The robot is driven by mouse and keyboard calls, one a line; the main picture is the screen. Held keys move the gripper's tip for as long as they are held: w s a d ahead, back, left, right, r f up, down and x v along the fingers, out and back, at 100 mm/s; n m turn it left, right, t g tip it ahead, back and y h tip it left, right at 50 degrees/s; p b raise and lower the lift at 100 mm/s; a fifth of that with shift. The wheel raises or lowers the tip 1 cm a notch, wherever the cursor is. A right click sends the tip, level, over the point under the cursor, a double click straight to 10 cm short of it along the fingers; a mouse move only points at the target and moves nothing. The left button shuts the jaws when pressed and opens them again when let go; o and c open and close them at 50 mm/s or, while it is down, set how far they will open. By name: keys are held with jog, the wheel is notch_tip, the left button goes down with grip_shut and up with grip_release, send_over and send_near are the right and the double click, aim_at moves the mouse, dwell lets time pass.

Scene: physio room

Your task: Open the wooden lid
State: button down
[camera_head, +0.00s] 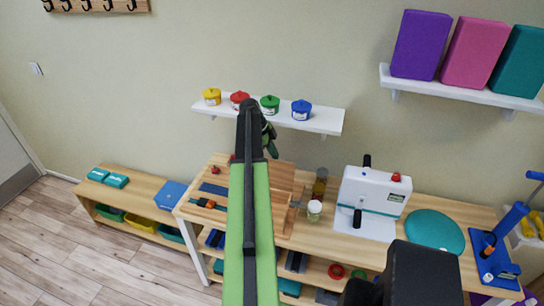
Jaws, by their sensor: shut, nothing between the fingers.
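A light wooden box (283,218) stands on the wooden table, partly hidden behind my green and black arm. A wooden panel (286,178), which looks like its lid, shows at the box's back, just right of the arm. It seems raised at an angle, but the arm hides its left part and I cannot tell how far it is open. My gripper (272,153) is shut and empty, in front of the wall shelf and just above the panel in the picture. I cannot tell whether it touches the panel.
Right of the box stand a jar (314,210), a dark bottle (320,186), a white machine (371,203) and a teal disc (435,232). A wall shelf (328,121) with several coloured pots hangs behind my gripper. A low bench (147,189) stands left.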

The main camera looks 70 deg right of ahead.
jog(key=shift+d+f, duration=0.25)
jog(key=shift+d, duration=0.6)
jog(key=p+v, duration=0.9)
jog(key=v, duration=0.1)
jog(key=shift+d, duration=0.25)
